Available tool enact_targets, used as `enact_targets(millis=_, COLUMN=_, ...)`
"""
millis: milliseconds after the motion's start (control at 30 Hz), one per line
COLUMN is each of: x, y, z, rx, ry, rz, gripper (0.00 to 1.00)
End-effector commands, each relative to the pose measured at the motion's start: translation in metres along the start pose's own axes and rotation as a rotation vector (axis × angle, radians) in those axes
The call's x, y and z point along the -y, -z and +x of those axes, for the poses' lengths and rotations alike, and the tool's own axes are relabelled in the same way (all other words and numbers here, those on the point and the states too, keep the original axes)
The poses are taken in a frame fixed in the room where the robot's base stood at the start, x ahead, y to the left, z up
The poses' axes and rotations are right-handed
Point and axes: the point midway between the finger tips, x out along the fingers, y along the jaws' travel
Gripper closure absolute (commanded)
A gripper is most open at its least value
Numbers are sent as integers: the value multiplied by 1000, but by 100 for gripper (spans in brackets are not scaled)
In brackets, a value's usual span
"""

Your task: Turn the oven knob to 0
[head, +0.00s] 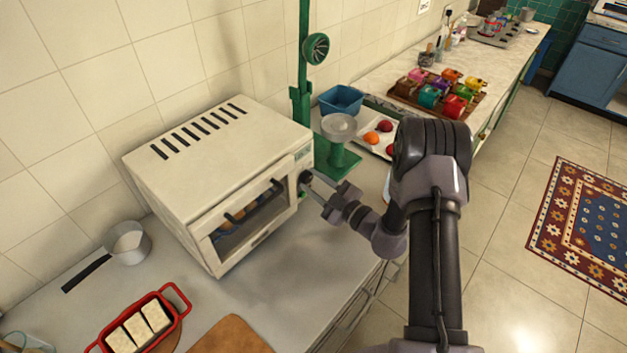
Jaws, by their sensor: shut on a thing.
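The white countertop oven (180,150) stands on the counter against the tiled wall, its glass door closed. Its dark knob (305,178) is on the control panel at the right end of the front. My gripper (311,188) comes in from the right and is shut on the knob. The fingers partly cover the knob, and its pointer and markings are too small to read. A small green spot shows on the panel below the knob. Something brownish shows dimly behind the door glass.
A green scale-like stand (340,157) with a clear bowl stands close behind my gripper. A blue bin (341,100) and a tray with fruit (365,133) are beyond it. A saucepan (127,243) and a red dish (176,314) are at front left.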

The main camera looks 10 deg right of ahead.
Motion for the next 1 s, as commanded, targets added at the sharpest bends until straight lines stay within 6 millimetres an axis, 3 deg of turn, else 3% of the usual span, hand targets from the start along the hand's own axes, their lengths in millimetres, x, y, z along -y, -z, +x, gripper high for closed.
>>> enact_targets(millis=1000, x=-2, y=-2, z=0, rx=-59, ry=-10, rz=-899, gripper=100)
